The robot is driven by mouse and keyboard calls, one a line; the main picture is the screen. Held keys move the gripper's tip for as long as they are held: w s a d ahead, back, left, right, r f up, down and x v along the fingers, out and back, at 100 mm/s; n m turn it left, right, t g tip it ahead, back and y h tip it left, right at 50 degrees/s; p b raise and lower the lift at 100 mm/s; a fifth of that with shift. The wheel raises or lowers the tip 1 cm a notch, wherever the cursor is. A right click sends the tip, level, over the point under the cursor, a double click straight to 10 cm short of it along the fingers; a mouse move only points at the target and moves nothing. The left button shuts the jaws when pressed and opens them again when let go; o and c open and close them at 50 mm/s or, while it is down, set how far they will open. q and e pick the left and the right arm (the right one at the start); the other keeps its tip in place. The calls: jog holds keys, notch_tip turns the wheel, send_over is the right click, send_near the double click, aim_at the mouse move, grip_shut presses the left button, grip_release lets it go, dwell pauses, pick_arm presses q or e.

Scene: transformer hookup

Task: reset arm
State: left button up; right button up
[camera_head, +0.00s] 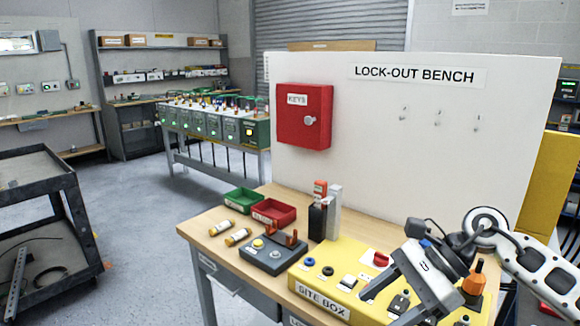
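My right arm comes in from the right over the bench. Its gripper (383,306) points down and to the left above the front of the yellow site box (318,282). Its two fingers are spread apart, and small parts on the box top show between them. I see nothing held. The fingertips are close to the box top in the picture, but I cannot tell whether they touch it. My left gripper is not in view.
A white lock-out board (400,160) with a red key box (304,117) stands behind. Floor at left is clear beside a dark cart (75,225).

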jog(key=s+a+f+m+t+y+b, duration=0.25)
jog(key=a+m+t+y, duration=0.8)
jog(key=m, duration=0.95)
jog(key=d+f+m+t+h+b, duration=0.35)
jog(key=f+m+t+h, duration=0.45)
jog(key=m, duration=1)
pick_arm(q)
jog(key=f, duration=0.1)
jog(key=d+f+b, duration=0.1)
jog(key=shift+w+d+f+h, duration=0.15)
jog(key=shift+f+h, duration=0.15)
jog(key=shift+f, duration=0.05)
pick_arm(e)
jog(key=s+d+f+m+g+h, duration=0.2)
jog(key=s+f+m+g+h, duration=0.1)
jog(key=s+f+m, duration=0.3)
jog(key=s+d+f+m+g+h, duration=0.3)
jog(key=s+f+m+g+h, duration=0.1)
jog(key=f+m, duration=0.6)
notch_tip(320, 180, down, 2)
jog(key=s+h, duration=0.1)
jog(key=s, duration=0.1)
jog(key=shift+s+d+h, duration=0.25)
jog(key=shift+s+h, duration=0.1)
jog(key=shift+s, duration=0.05)
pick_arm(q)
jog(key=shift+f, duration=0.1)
